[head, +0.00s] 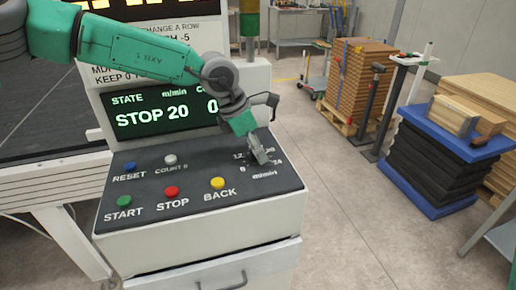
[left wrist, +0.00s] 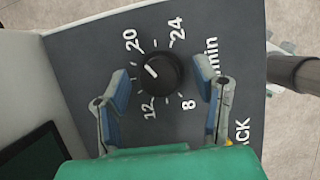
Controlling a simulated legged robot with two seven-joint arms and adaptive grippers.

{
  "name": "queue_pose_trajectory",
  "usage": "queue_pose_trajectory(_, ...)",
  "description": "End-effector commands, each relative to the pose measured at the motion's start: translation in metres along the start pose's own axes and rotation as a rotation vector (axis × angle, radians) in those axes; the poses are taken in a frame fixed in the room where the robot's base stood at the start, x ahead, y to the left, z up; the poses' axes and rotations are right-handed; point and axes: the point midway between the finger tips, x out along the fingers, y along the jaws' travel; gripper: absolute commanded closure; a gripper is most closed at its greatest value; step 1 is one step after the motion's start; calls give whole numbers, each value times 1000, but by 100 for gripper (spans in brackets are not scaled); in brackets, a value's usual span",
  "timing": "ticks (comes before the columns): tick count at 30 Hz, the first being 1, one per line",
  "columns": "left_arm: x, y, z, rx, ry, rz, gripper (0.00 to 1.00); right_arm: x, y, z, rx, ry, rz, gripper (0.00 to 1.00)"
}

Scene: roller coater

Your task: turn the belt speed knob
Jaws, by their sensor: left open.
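The belt speed knob (left wrist: 160,74) is a round black knob with a white pointer line, on the dark sloped panel among the numbers 8, 12, 20 and 24. Its pointer lies toward the upper left in the left wrist view, near the side of the 20. My left gripper (left wrist: 164,90) is open, with one blue-padded finger on each side of the knob; I cannot tell whether either touches it. In the head view my left gripper (head: 260,157) is over the panel's right part and hides the knob. My right gripper is not in view.
The panel (head: 140,183) also bears a green START button (head: 124,201), a red STOP button (head: 171,191), a yellow BACK button (head: 217,183), a blue RESET button (head: 130,167) and a grey COUNT button (head: 170,159). The display (head: 160,112) behind reads STOP 20.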

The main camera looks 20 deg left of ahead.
Motion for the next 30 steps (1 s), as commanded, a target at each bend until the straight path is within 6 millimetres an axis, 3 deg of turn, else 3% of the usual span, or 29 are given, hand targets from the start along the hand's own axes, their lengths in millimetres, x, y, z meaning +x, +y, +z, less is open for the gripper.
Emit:
queue_pose_trajectory(11,8,1,-1,-2,0,0,45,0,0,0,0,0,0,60)
queue_pose_trajectory(12,8,1,-1,-2,0,0,52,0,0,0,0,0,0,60)
queue_pose_trajectory(15,8,1,-1,-1,0,0,87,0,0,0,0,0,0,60)
queue_pose_trajectory(16,8,2,-1,-2,0,0,94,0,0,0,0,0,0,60)
queue_pose_trajectory(30,7,2,0,-72,-1,32,94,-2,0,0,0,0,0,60)
